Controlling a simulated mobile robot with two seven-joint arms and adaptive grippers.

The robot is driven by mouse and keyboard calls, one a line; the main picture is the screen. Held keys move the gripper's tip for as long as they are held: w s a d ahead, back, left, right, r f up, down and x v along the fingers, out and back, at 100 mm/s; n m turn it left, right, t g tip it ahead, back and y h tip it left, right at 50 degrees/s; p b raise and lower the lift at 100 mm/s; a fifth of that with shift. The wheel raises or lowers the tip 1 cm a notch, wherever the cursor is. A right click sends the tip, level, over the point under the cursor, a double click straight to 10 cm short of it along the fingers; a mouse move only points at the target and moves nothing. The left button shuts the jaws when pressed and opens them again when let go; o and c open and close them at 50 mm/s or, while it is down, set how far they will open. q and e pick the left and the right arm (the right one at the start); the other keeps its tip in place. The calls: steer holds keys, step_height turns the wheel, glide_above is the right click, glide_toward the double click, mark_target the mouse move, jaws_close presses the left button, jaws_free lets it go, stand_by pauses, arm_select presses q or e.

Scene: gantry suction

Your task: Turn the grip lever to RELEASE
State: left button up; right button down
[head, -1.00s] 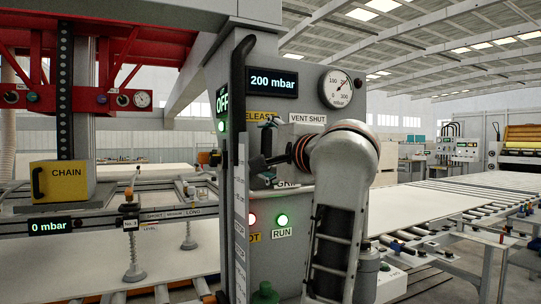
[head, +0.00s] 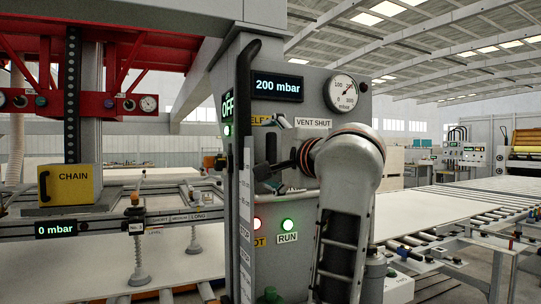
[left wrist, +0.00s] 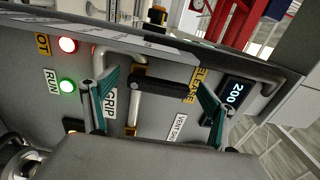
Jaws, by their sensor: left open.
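The grip lever (left wrist: 172,88) is a black bar on the grey control panel in the left wrist view. It lies between the GRIP label (left wrist: 111,103) and the RELEASE label (left wrist: 195,86), its bar reaching toward RELEASE. My left gripper (left wrist: 150,84) is open, its two teal fingers on either side of the lever, one near each label. I cannot tell whether either finger touches the lever. In the head view my left gripper (head: 270,162) is at the panel front and hides most of the lever. My right gripper is not in view.
The panel carries a 200 mbar display (head: 278,86), a round gauge (head: 342,92), a VENT SHUT label (head: 313,123) and a lit green RUN lamp (head: 288,224). A grey pipe (left wrist: 110,52) runs beside the GRIP label. A yellow CHAIN box (head: 70,184) stands left.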

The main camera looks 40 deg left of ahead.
arm_select(q)
steer(key=shift+d, duration=0.1)
steer(key=v, duration=0.7)
steer(key=shift+d, duration=0.15)
stand_by(0.3)
